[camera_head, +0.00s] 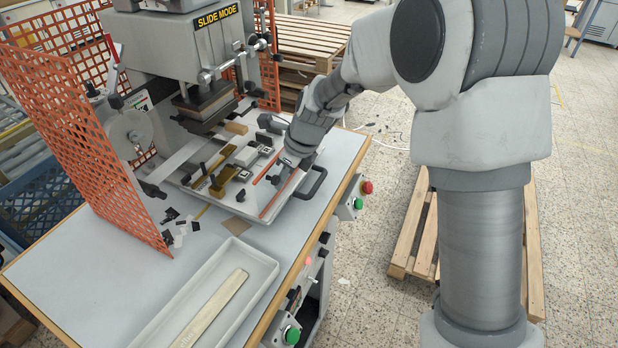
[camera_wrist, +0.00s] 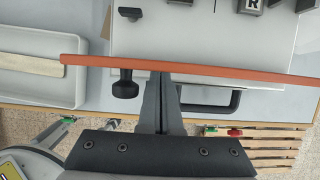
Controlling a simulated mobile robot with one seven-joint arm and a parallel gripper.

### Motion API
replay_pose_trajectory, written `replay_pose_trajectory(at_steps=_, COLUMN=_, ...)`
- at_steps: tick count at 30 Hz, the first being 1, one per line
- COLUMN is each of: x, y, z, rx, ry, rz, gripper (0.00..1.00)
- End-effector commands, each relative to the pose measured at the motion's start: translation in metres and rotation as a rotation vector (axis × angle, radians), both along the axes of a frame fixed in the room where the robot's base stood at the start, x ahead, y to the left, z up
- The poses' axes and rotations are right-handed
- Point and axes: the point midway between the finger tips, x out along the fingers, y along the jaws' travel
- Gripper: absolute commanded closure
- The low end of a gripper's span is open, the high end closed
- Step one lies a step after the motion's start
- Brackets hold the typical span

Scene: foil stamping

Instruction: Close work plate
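The work plate (camera_head: 243,207) is a pale flat plate under the stamping head, carrying brass and grey fixtures. It also shows in the wrist view (camera_wrist: 215,45). A red-orange bar (camera_wrist: 225,70) runs along its near side. A black handle (camera_head: 315,186) sticks out at its front edge and also shows in the wrist view (camera_wrist: 232,104). My gripper (camera_head: 284,170) is low at the plate's front side, left of the handle in the wrist view. Its dark fingers (camera_wrist: 162,80) look together, with their tips at the bar. Whether they touch it I cannot tell.
A stamping machine (camera_head: 190,45) marked SLIDE MODE stands above the plate. An orange mesh guard (camera_head: 90,130) is at left. A white tray (camera_head: 262,262) holding a pale strip lies at the table's front. Red and green buttons (camera_head: 362,193) line the table's side.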

Motion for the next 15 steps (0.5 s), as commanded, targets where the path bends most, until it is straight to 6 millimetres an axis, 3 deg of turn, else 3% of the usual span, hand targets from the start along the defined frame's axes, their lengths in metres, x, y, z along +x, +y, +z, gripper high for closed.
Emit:
replay_pose_trajectory(at_steps=1, x=0.004, y=0.017, z=0.006, rx=0.005, ry=-0.002, rz=0.008, gripper=1.0)
replay_pose_trajectory(at_steps=6, x=0.019, y=0.052, z=0.006, rx=0.005, ry=-0.004, rz=0.007, gripper=1.0)
replay_pose_trajectory(at_steps=15, x=0.034, y=0.089, z=0.003, rx=0.005, ry=-0.003, rz=0.004, gripper=1.0)
